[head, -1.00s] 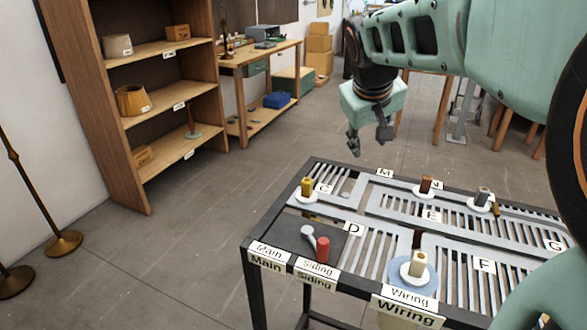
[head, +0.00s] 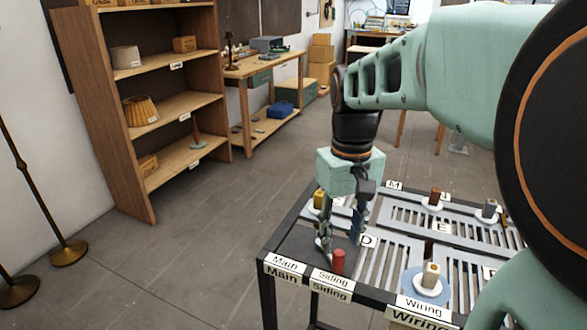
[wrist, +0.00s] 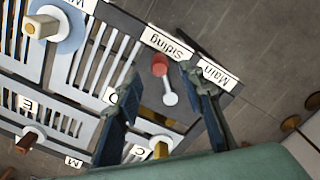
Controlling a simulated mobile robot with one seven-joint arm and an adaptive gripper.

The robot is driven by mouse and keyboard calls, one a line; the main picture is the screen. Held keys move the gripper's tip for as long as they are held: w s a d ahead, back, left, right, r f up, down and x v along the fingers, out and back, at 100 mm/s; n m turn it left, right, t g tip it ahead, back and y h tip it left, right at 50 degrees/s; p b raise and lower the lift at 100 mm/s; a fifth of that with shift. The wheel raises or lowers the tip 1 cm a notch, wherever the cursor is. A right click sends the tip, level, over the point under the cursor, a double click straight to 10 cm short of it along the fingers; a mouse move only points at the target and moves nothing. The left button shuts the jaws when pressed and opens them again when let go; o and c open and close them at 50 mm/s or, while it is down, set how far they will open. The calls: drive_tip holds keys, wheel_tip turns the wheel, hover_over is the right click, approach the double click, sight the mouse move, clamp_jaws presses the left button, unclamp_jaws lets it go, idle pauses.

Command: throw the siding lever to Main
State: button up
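The siding lever has a red knob (head: 338,260) and a pale grey arm. It lies on a dark plate at the table's front left corner, knob toward the Siding label (head: 332,278). The Main label (head: 285,264) is left of that. My gripper (head: 340,243) is open, pointing down over the plate and hiding the grey arm in the head view. In the wrist view the red knob (wrist: 160,65) and grey arm (wrist: 170,98) show between the two spread fingers (wrist: 160,80). Whether a finger touches the lever cannot be told.
A yellow peg (head: 319,199) stands behind my gripper. A cream peg on a white disc (head: 430,275) stands to the right at Wiring. Brown (head: 435,198) and grey (head: 489,208) pegs stand farther back on the slotted table.

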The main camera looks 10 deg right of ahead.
sight(339, 253)
drive_tip(key=shift+f, duration=2.8)
clamp_jaws()
